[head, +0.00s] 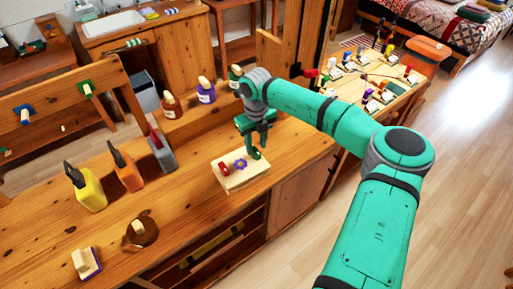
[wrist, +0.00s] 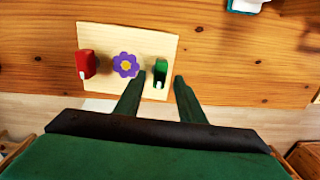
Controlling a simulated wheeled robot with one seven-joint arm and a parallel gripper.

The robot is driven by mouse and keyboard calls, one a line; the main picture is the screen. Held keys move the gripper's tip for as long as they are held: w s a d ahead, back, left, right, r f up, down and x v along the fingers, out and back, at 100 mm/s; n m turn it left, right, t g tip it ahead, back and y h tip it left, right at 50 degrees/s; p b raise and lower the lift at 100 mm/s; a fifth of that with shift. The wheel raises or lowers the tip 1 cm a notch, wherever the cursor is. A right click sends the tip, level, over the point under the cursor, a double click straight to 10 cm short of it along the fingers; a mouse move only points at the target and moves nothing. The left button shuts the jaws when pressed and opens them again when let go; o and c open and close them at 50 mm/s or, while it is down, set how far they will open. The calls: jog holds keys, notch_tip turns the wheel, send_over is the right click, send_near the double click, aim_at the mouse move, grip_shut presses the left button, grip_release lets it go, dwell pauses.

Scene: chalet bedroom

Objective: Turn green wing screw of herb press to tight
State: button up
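The herb press (head: 238,183) is a pale wooden block lying on the wooden bench. In the wrist view its pale top (wrist: 107,35) carries a red wing screw (wrist: 86,64) at left, a purple flower (wrist: 126,65) in the middle and the green wing screw (wrist: 160,71) at right. The green wing's long side runs roughly up and down in that view. My gripper (wrist: 159,79) is open, with one fingertip on each side of the green screw and gaps showing. In the head view my gripper (head: 254,150) is above the press's right end; the green screw is hard to separate from it.
Yellow (head: 85,188), orange (head: 126,170) and grey (head: 161,150) bottles stand left of the press. Several jars stand behind, including a purple-labelled one (head: 206,92). A round brown piece (head: 141,231) lies front left. The bench around the press is clear; its front edge is close.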

aim_at(256, 151)
notch_tip(256, 151, up, 8)
jog(key=shift+d+r, duration=0.2)
jog(key=shift+r, duration=0.05)
jog(key=shift+s+a, duration=0.1)
dwell(0.4)
